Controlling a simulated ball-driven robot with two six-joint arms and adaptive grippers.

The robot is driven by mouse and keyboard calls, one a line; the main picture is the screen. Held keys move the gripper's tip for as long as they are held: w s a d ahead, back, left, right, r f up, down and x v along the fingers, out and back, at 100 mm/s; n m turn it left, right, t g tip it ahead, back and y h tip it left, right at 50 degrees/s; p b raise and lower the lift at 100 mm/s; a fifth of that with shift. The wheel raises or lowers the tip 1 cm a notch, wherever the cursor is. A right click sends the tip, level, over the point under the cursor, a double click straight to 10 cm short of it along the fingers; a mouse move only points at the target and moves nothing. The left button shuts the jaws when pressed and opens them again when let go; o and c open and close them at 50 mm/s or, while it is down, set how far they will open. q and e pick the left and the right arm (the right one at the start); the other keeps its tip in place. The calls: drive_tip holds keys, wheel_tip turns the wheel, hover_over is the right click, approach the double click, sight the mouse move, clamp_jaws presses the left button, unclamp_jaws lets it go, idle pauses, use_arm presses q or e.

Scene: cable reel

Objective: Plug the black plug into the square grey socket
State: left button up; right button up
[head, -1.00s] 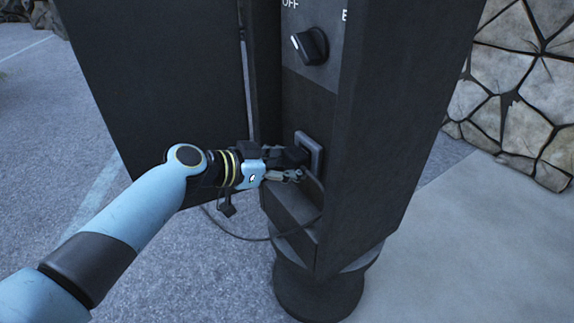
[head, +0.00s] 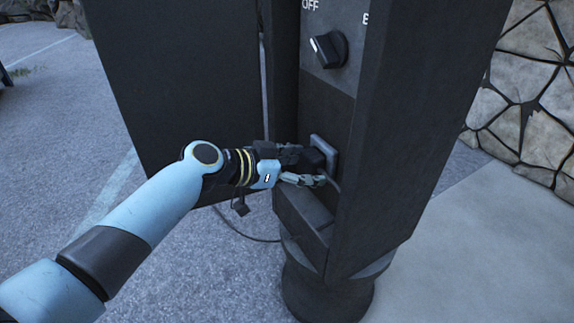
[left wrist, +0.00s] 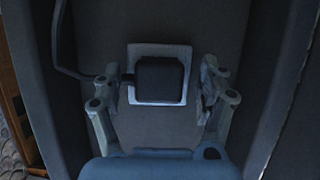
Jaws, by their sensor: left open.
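The black plug (head: 315,160) is a dark block at the face of the square grey socket (head: 331,152) on the dark pillar. In the left wrist view the black plug (left wrist: 160,80) covers the middle of the socket, and the socket's pale rim (left wrist: 160,49) shows around it. The plug looks flush with the socket, but its depth is hidden. My left gripper (head: 312,167) is open, with one finger on each side of the plug. In the left wrist view gaps show between the fingers and the plug. My right gripper is in neither view.
A black cable (left wrist: 60,45) leaves the plug's side and bends away along the pillar.

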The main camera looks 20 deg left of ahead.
use_arm(q)
drive_tip(key=v, duration=1.1)
drive_tip(key=shift+s, duration=0.15)
drive_tip(key=shift+r, duration=0.2)
drive_tip(key=s+a+f+n+g+y+p, duration=0.2)
drive_tip(key=s+a+f+g+y+p, duration=0.1)
drive_tip(key=s+f, duration=0.75)
drive_tip(key=s+a+f+n+g+y+p, duration=0.25)
drive_tip(key=s+f, duration=0.55)
drive_tip(key=f, duration=0.5)
drive_tip(key=s+a+f+n+g+y, duration=0.1)
drive_tip(key=s+f, duration=0.3)
drive_tip(key=s, duration=0.5)
drive_tip(key=s+a+f+g+y+p, duration=0.1)
drive_tip(key=s+f+g, duration=0.1)
drive_tip(key=s, duration=0.8)
drive_tip(key=s+a+f+n+g+y+p, duration=0.1)
drive_tip(key=s+f, duration=0.4)
drive_tip(key=s, duration=0.5)
drive_tip(key=shift+s+f+n+g+y, duration=0.2)
drive_tip(key=shift+f+n+g+y, duration=0.15)
drive_tip(key=shift+g+y, duration=0.1)
